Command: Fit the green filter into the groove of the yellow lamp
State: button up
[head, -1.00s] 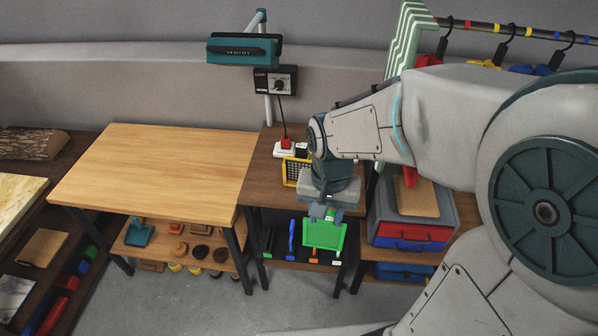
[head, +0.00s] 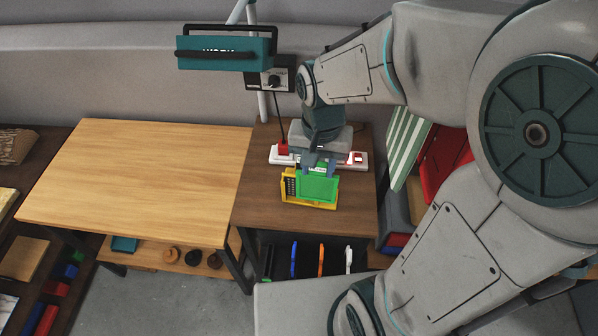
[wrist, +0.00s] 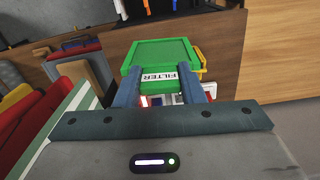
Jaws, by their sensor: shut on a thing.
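The green filter (head: 316,187) is a flat panel with a white label reading FILTER, clear in the wrist view (wrist: 160,56). My gripper (head: 318,168) is shut on its labelled edge. The yellow lamp (head: 289,199) stands on the dark brown table with its dark grid showing at the left. In the head view the filter overlaps the lamp's front and hides most of it. A bit of the lamp's yellow frame shows behind the filter in the wrist view (wrist: 200,62). I cannot tell whether the filter is in the groove or only in front of it.
A white power strip (head: 357,161) with a red plug (head: 283,148) lies behind the lamp. The light wood table (head: 140,180) at the left is bare. A teal work light (head: 224,52) hangs above. A striped cloth (head: 407,145) hangs to the right.

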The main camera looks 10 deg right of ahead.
jog(key=w+a+f+b, duration=0.2)
jog(key=w+f+b, duration=0.3)
jog(key=w+f, duration=0.5)
jog(key=shift+a+f+b, duration=0.15)
jog(key=shift+a+b, duration=0.05)
jog(key=shift+b, duration=0.2)
